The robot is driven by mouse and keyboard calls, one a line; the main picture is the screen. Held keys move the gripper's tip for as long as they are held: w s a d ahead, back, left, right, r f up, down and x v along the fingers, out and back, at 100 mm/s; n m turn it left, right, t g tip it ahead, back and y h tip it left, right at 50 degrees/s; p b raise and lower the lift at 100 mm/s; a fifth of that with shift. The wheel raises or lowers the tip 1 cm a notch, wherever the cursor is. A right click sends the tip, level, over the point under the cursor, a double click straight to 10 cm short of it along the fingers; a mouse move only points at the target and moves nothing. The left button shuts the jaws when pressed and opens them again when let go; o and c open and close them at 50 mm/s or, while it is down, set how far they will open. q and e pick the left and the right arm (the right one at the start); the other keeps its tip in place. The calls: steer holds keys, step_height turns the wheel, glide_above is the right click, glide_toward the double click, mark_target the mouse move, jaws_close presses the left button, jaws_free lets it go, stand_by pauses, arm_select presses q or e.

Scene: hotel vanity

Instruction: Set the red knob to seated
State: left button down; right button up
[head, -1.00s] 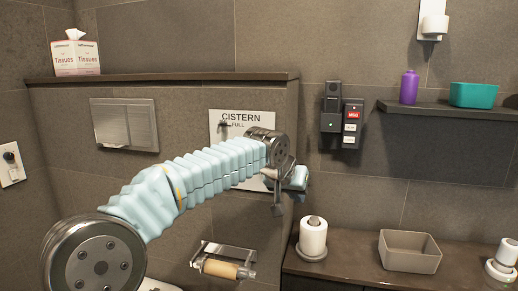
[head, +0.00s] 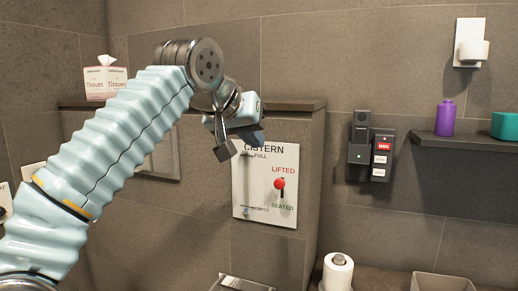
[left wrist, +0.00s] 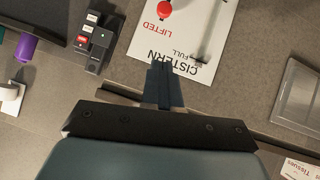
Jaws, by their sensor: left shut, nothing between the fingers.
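The red knob (head: 280,184) sits on a short vertical slot in the white cistern panel (head: 246,187), between the red LIFTED label above and the SEATED label below. It is nearer the LIFTED label. The knob (left wrist: 165,8) also shows at the top edge of the left wrist view, where the panel appears upside down. My left gripper (head: 223,150) is shut and empty, above and to the left of the knob, near the panel's top edge and apart from the knob. Its closed fingers (left wrist: 161,80) show in the left wrist view. My right gripper is not in view.
A ledge (head: 290,105) runs above the panel with a tissue box (head: 105,80) at its left. A black wall phone (head: 361,135) and a shelf (head: 480,143) with a purple bottle (head: 445,117) are to the right. A paper roll (head: 338,271) stands below.

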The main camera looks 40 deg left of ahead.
arm_select(q)
glide_above(280, 183)
steer(key=s+a, duration=0.1)
steer(key=s, duration=0.2)
step_height(280, 183, down, 5)
steer(key=shift+w+f+b, duration=0.2)
steer(key=shift+f+b, duration=0.15)
steer(key=shift+f, duration=0.2)
steer(key=shift+w+f+b, duration=0.2)
steer(key=shift+f+b, duration=0.15)
steer(key=shift+f, duration=0.2)
steer(key=shift+w+d+f, duration=0.1)
steer(key=shift+w+f, duration=0.05)
steer(key=shift+f, duration=0.65)
step_height(280, 183, down, 5)
steer(key=b, duration=0.4)
steer(key=shift+r, duration=0.15)
